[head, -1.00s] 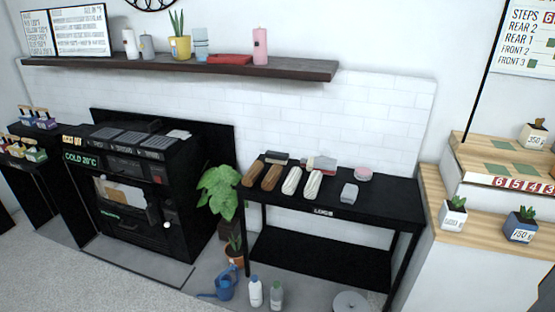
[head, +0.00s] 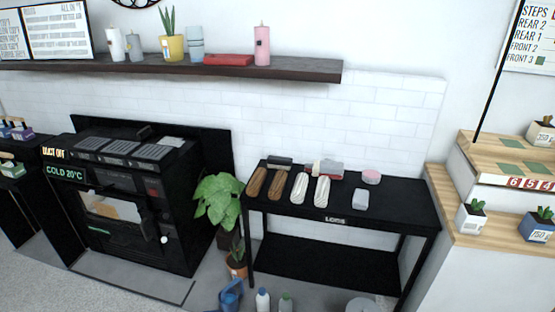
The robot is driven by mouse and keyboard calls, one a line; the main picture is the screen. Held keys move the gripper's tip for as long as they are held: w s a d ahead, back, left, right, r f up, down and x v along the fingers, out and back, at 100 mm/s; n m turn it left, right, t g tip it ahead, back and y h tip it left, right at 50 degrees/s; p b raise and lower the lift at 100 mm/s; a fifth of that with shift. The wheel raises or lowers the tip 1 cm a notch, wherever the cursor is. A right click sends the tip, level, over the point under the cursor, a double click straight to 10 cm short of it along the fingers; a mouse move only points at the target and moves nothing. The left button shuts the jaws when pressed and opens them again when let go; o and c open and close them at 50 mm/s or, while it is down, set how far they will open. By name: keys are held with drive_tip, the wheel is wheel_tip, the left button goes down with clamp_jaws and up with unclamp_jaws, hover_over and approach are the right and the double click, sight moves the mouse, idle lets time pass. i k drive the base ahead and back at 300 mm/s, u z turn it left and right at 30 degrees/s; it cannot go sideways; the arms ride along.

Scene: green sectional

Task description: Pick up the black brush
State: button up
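No clear black brush can be made out. A small dark grey block-like item (head: 280,162) lies at the back left of the black table (head: 405,207), behind the brown logs; it may be the brush, but it is too small to tell. My gripper is not in view.
Brown logs (head: 256,182) and pale logs (head: 300,188) lie on the table, with a grey block (head: 361,199) and a pink round tin (head: 371,177) to their right. A potted plant (head: 218,200) stands between stove (head: 120,205) and table. Bottles (head: 262,301) stand on the floor in front.

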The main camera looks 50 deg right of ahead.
sight(275, 162)
drive_tip(key=z, duration=0.15)
drive_tip(key=i, duration=1.3)
drive_tip(key=u, duration=0.35)
